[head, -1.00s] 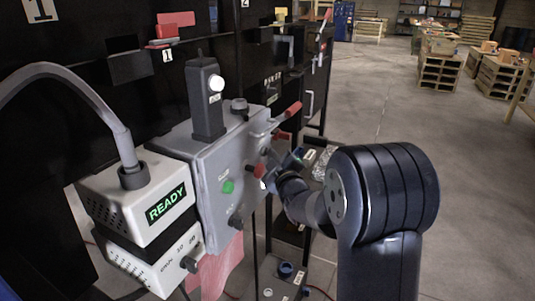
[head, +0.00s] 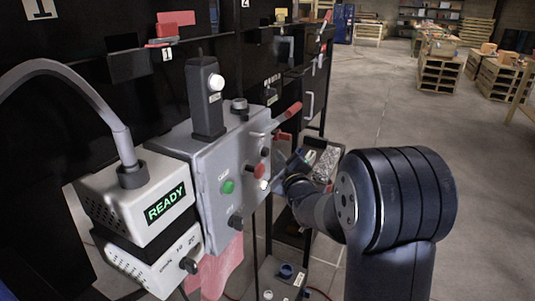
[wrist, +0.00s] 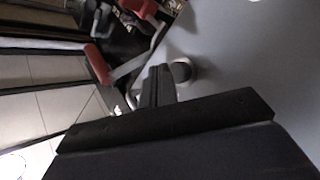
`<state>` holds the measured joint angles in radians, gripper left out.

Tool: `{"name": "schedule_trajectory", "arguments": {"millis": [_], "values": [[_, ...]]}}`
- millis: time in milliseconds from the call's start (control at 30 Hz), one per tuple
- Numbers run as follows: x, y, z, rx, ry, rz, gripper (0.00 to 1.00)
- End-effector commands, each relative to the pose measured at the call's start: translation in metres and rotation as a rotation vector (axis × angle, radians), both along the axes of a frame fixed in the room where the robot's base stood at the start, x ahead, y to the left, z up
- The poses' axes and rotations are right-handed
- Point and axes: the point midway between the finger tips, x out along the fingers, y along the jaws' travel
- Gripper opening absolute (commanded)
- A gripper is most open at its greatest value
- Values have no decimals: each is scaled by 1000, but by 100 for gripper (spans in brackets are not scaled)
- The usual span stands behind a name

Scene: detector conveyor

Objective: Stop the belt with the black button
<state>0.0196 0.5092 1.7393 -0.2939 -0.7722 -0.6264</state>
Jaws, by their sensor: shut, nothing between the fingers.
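The grey control box (head: 222,175) stands left of my arm in the head view. Its front face carries a green button (head: 228,186), a black round knob or button (head: 236,221) below it, and a red one (head: 257,171) and a white one (head: 264,185) to the right. Another dark round control (head: 239,104) sits on its top. I cannot tell for sure which is the stop button. My gripper (head: 287,162) is just right of the box, partly hidden by my wrist. In the wrist view my shut, empty fingers (wrist: 158,84) appear beside a round dark-sided control (wrist: 182,70) on a grey surface; contact is unclear.
A white unit reading READY (head: 167,206) with a grey curved hose stands left of the box.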

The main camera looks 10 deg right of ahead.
Motion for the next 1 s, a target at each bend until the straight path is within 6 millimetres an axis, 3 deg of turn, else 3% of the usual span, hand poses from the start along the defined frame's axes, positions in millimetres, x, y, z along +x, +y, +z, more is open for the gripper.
{"name": "schedule_trajectory", "arguments": {"millis": [500,1000], "values": [[-26,-39,0,0,0,-3,0],[-27,-40,0,-1,0,-1,0]]}}
